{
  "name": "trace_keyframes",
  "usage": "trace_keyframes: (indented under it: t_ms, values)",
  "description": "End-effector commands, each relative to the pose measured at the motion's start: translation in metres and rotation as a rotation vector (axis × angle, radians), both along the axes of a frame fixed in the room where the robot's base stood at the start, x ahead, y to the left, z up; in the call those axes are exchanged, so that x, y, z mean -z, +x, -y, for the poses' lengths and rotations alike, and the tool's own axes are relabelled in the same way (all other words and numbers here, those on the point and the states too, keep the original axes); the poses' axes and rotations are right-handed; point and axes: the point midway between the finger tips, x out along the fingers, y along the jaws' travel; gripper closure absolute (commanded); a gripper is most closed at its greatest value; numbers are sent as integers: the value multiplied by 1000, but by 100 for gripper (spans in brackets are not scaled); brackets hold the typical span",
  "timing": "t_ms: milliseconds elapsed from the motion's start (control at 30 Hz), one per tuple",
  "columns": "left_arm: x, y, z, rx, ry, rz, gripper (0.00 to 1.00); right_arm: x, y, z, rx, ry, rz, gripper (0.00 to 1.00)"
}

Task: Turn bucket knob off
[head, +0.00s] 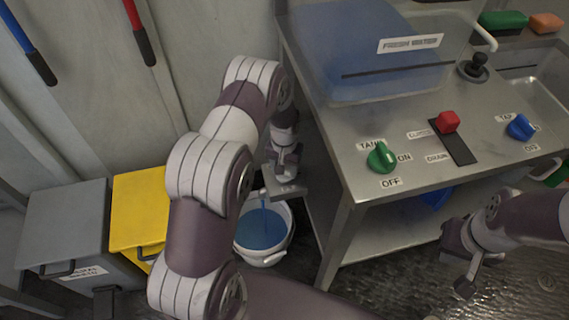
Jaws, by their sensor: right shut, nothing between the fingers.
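A white bucket (266,255) holding blue liquid stands on the floor left of the metal sink unit. A thin blue stream (263,212) falls into it from a small spout. My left gripper (285,188) points down beside the spout, above the bucket's rim; I cannot tell whether it is open or touches anything. No knob clearly shows at the spout; the gripper and arm cover part of that area. On the unit's top are a green knob (381,157) by ON and OFF labels and a blue knob (520,127). My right gripper (464,287) is shut and empty, low at the right.
A red slider (448,121) sits between the knobs. A translucent blue water tank (370,60) stands behind them. Yellow (137,215) and grey (62,230) bins stand at the left. The unit's left leg (333,245) rises close to the bucket.

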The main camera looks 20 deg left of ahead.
Motion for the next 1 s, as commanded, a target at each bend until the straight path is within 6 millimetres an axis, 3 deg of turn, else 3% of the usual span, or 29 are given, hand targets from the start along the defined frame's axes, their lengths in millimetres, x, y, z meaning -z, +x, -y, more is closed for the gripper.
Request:
trace_keyframes:
  t_ms: [600, 1000]
  values:
    - [-2, 0, 0, 579, 0, 1, 77, -22, 0, 0, 0, 0, 0, 100]
    - [-1, 0, 0, 877, 0, 1, 77, -29, 0, 0, 0, 0, 0, 100]
